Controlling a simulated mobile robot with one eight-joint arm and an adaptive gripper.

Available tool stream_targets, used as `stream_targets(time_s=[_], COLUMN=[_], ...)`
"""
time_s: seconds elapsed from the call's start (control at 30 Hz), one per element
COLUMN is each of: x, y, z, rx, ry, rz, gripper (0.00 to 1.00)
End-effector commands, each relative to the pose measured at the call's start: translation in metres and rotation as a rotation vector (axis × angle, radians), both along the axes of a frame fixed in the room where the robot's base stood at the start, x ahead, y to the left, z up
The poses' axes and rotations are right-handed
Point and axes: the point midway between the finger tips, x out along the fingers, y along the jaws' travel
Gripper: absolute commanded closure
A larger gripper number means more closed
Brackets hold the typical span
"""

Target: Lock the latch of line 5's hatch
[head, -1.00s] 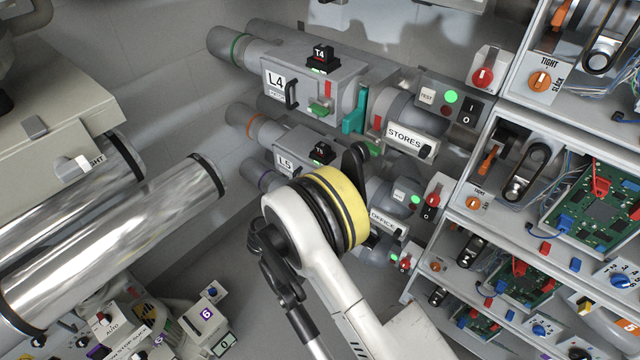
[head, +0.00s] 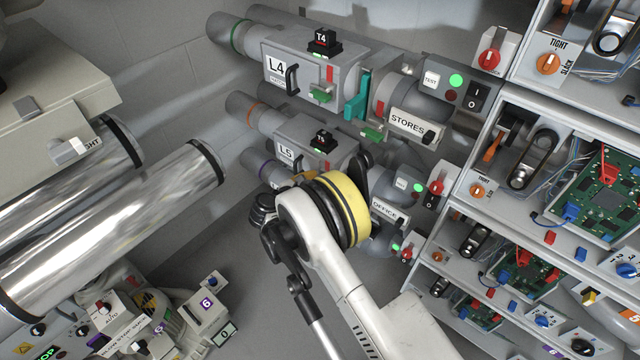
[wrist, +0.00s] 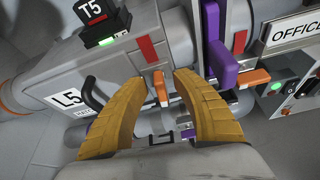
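Line 5's hatch (wrist: 110,72) is a grey box cover with an L5 label (wrist: 68,98) and a black handle (wrist: 90,95) in the wrist view. Its orange latch (wrist: 161,90) sits at the right edge of the cover, below a red mark (wrist: 148,49). My gripper (wrist: 163,78) has its two yellow fingers apart, one on each side of the latch, with no clear contact. In the head view the L5 label (head: 286,153) shows, while my arm hides the latch and most of the gripper.
Right of the latch are a purple lever (wrist: 221,66) and an orange tab (wrist: 250,78). A black T5 block (wrist: 102,22) stands above the hatch. Line 4's hatch (head: 310,72) lies above line 5. A shelf rack (head: 480,150) stands at the right.

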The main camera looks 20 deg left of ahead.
Motion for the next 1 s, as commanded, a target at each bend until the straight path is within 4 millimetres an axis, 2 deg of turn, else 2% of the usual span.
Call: stream_targets(time_s=[0.3,0.33,0.43,0.77,1.0], x=[0.0034,0.0034,0.0034,0.0033,0.0030], y=[-0.0011,-0.0010,-0.0011,-0.0015,-0.0034], z=[-0.0008,-0.0008,-0.0008,-0.0009,-0.0015], rx=[0.000,0.000,0.000,0.013,0.103], ry=[0.000,0.000,0.000,-0.006,-0.042], rz=[0.001,0.001,0.001,0.001,-0.001], gripper=[0.67,0.71,1.00,1.00,1.00])
